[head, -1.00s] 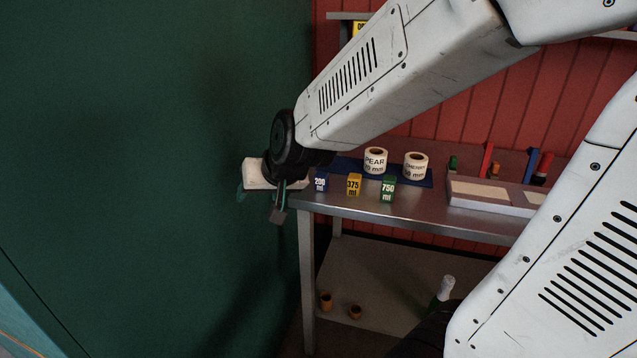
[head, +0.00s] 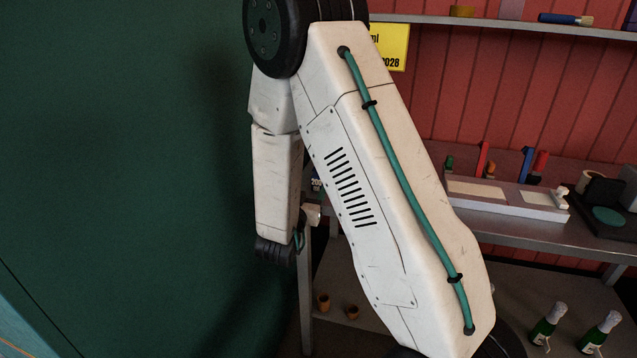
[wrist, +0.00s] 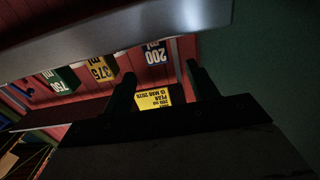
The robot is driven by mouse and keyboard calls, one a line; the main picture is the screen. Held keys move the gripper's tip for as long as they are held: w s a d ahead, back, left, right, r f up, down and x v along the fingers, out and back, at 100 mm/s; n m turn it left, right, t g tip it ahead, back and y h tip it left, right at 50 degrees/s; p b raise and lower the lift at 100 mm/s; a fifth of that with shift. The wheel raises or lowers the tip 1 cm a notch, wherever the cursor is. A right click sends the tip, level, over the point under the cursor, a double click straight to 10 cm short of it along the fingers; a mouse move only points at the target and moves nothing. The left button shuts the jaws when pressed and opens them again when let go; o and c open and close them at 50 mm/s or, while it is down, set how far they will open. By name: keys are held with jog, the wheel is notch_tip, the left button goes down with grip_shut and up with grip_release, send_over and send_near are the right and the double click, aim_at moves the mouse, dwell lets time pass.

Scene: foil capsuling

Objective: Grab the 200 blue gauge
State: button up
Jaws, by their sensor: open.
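The 200 gauge is a small blue block (wrist: 155,52) with white lettering. In the wrist view it shows upside down, partly cut off by the grey bench edge (wrist: 120,38). In the head view only a sliver of it (head: 316,184) shows beside my arm. My gripper (wrist: 161,72) is open and empty, its two dark fingers pointing towards the bench, with the blue gauge roughly in line with the gap and still apart from it. In the head view my arm hides most of the gripper.
A yellow 375 gauge (wrist: 102,69) and a green 750 gauge (wrist: 62,80) stand beside the blue one. A yellow sign (head: 391,47) hangs behind. A dark green wall (head: 120,150) is close on the left. Bottles (head: 548,325) and small cups (head: 324,303) are on the lower shelf.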

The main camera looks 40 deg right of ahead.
aim_at(317, 181)
jog(key=x, duration=0.6)
jog(key=shift+s+d, duration=0.15)
jog(key=shift+s, duration=0.15)
jog(key=c, duration=1.1)
